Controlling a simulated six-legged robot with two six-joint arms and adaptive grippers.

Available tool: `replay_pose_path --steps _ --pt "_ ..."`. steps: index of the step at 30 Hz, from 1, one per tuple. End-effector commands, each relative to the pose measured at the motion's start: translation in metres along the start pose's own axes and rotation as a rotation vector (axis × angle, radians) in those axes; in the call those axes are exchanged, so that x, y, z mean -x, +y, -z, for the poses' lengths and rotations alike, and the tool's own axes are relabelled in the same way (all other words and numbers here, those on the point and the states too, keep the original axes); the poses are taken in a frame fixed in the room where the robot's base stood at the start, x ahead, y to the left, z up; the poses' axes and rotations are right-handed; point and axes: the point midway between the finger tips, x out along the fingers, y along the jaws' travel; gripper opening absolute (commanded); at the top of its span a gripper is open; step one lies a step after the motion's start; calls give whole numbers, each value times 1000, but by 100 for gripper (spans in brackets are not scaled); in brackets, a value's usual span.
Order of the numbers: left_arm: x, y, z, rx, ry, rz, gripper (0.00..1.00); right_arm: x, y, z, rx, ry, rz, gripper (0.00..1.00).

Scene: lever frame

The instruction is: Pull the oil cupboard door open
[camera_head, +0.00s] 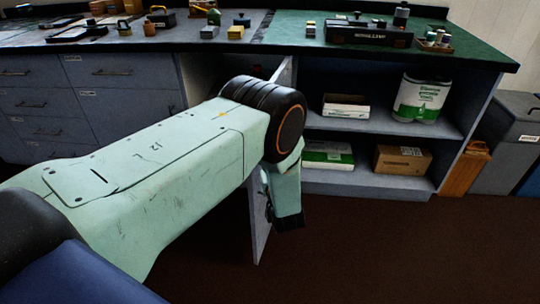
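A grey cupboard door (259,232) stands swung out from the bench front, seen nearly edge-on. Its top edge shows above my arm and its lower part below it; the middle is hidden. A dark opening (205,72) shows to the left of the door. My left arm crosses the view from the left, and its wrist bends down just right of the door. My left gripper (289,221) is a small dark shape at the end of it, beside the door. Its fingers and any contact with the door are unclear. My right gripper is out of view.
Open shelves (375,122) right of the door hold a paper towel pack (418,100), a cardboard box (402,160) and other boxes. Drawers (105,72) are on the left. A green mat (470,52) and tools lie on the bench. Brown floor (380,250) in front is clear.

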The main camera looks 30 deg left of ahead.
Motion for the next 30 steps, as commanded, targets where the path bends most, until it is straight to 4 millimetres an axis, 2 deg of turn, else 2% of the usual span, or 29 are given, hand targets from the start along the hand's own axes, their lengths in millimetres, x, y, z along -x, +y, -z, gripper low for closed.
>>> replay_pose_path --steps 1,16,17,25,30 --pt "4 -4 -7 -9 -13 5 0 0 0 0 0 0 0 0" --pt "4 -4 -7 -9 -14 8 0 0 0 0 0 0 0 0" --pt "4 -4 -7 -9 -14 8 9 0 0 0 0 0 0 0" --pt "3 -1 -4 -5 -7 6 32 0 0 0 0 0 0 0" --pt "2 1 -2 -3 -5 5 32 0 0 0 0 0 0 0"
